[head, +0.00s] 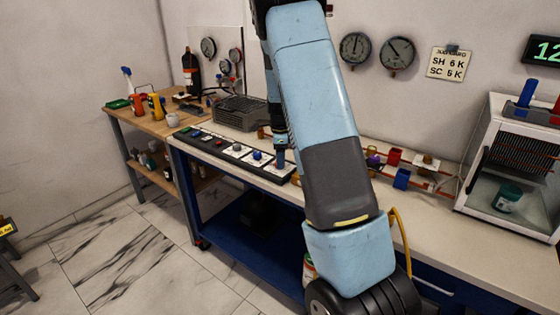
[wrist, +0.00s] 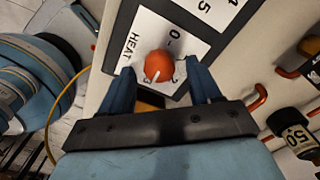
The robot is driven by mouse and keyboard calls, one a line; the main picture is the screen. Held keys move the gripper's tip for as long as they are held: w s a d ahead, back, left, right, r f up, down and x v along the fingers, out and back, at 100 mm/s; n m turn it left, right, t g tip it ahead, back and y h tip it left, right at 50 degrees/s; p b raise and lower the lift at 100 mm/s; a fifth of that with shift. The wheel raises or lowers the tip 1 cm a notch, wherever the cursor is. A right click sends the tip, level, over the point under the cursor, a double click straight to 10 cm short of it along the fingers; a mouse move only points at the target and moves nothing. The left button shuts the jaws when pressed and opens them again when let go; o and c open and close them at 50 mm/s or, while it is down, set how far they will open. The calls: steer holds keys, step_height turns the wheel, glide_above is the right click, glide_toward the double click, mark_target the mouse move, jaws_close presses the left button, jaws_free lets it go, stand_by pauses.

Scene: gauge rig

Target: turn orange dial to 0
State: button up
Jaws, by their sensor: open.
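The orange dial (wrist: 159,66) sits on a white plate marked HEAT in the wrist view. Its white pointer line points toward the bottom of the picture, slightly left. The 0 mark is above the dial, slightly right, on the opposite side from the pointer. My gripper (wrist: 158,68) is open, with one blue finger on each side of the dial and a visible gap to it. I cannot tell how far the fingertips are above the plate. In the head view my gripper (head: 281,163) is at the right end of the dark control panel (head: 222,151); the dial is hidden there.
Several other knobs and switches line the panel to the left. A grey wire basket (head: 241,112) stands behind it. Red pipework with a blue valve (head: 402,178) lies to the right.

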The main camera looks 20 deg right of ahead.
steer(key=shift+f, duration=0.65)
steer(key=shift+c, duration=0.2)
steer(key=c, duration=1)
